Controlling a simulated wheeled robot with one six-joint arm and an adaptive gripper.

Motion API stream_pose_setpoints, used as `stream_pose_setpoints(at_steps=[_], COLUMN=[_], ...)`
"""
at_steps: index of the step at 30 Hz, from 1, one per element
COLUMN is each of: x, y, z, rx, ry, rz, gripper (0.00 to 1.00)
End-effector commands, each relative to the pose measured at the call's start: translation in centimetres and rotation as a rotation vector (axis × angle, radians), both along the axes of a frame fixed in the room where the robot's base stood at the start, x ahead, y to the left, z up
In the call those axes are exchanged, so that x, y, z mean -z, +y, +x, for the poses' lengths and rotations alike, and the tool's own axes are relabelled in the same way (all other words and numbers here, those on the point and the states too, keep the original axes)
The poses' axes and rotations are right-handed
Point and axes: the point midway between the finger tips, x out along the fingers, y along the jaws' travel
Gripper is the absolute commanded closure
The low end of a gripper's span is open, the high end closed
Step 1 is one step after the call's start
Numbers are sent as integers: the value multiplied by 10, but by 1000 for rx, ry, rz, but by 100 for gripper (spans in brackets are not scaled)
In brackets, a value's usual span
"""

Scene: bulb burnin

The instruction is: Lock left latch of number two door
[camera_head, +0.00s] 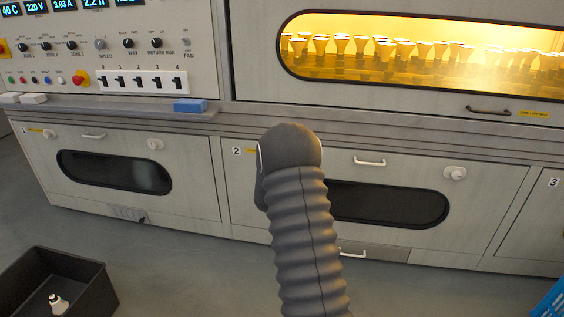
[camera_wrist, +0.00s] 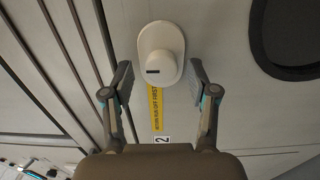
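The number two door (camera_head: 400,238) is the lower middle door, with a dark oval window and a "2" label (camera_head: 237,151). Its left latch is hidden behind my arm in the head view. In the wrist view the latch (camera_wrist: 162,52) is a white oval plate with a round knob and a short dark mark. My gripper (camera_wrist: 163,80) is open, with one finger on each side of the latch's lower part, apart from the knob; contact is not visible. The door's right latch (camera_head: 455,173) is a white knob. The head view hides my gripper.
A yellow warning strip (camera_wrist: 157,108) and the "2" label lie below the latch in the wrist view. A door handle (camera_head: 369,161) sticks out right of my arm. A ledge (camera_head: 400,132) runs above the doors. A black bin (camera_head: 85,275) stands on the floor at left.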

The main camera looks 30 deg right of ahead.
Motion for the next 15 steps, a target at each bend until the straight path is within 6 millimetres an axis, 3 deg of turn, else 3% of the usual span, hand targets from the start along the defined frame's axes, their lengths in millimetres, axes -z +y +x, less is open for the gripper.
stream_pose_setpoints(at_steps=[8, 15], x=[1, 1], y=[2, 25], z=[-3, -27], rx=[1, -1], ry=[2, 2], rz=[3, 2], gripper=[41, 41])
